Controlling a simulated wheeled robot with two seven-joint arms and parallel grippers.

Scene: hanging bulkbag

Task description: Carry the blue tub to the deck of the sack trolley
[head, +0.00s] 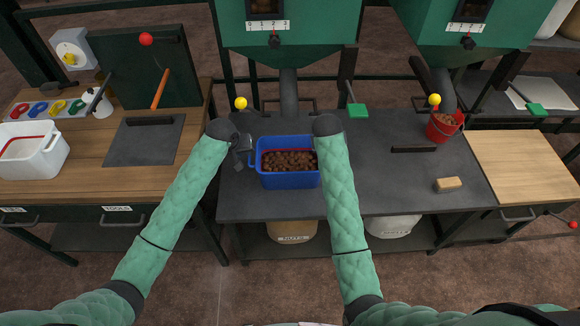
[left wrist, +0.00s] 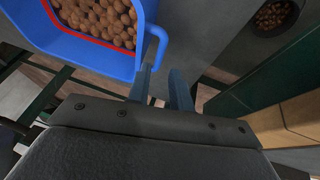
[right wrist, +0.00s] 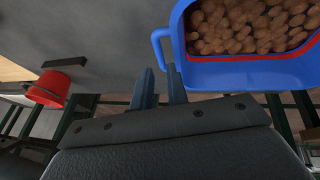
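The blue tub (head: 290,181) stands on the dark bench top, filled with brown nuts, with a red line inside its rim. It has a loop handle at each end. My left gripper (head: 243,157) is at the tub's left end. In the left wrist view its fingers (left wrist: 162,72) are apart, with the tub's handle (left wrist: 157,45) by the tips. In the right wrist view my right gripper's fingers (right wrist: 161,70) are apart just short of the other handle (right wrist: 157,46). In the head view my right forearm hides that gripper. The sack trolley is not in view.
Green hoppers (head: 288,25) with spouts hang above the bench (head: 385,185). A red bucket (head: 442,128), a dark bar (head: 413,149) and a tan block (head: 449,184) are on the bench's right. A white tub (head: 32,152) stands at the left. Bins stand below the bench.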

